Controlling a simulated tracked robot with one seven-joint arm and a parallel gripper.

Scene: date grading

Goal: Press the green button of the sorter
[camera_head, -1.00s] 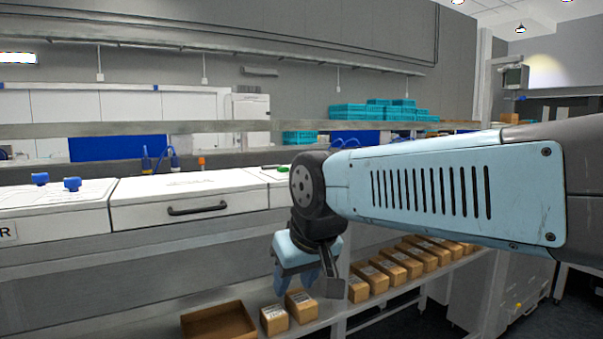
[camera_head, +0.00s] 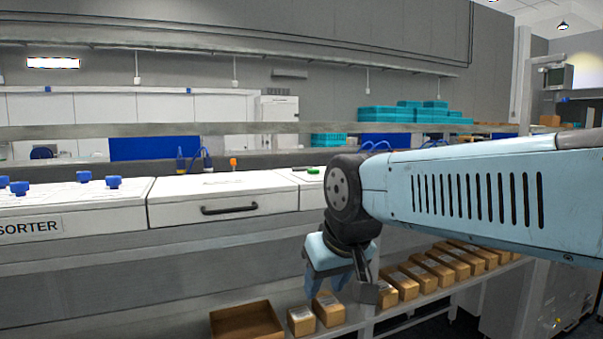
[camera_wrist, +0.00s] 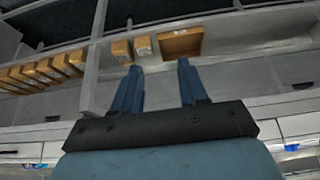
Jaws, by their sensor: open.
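The sorter (camera_head: 175,202) is a long white bench unit with a "SORTER" label (camera_head: 30,227) at its left and a drawer with a dark handle. A green button (camera_head: 313,170) shows on its top right of the drawer, close to my arm in the picture. My gripper (camera_head: 325,284) hangs pointing down in front of the sorter, lower than its top and apart from the button. In the wrist view my gripper (camera_wrist: 158,75) has its two blue fingers spread with nothing between them. I cannot make out the green button in the wrist view.
Small brown boxes (camera_head: 328,308) and an open brown tray (camera_head: 247,322) stand on a low shelf beneath my gripper. Blue knobs (camera_head: 113,181) and an orange-topped item (camera_head: 233,163) stand along the sorter. Turquoise crates (camera_head: 385,114) sit on a shelf behind.

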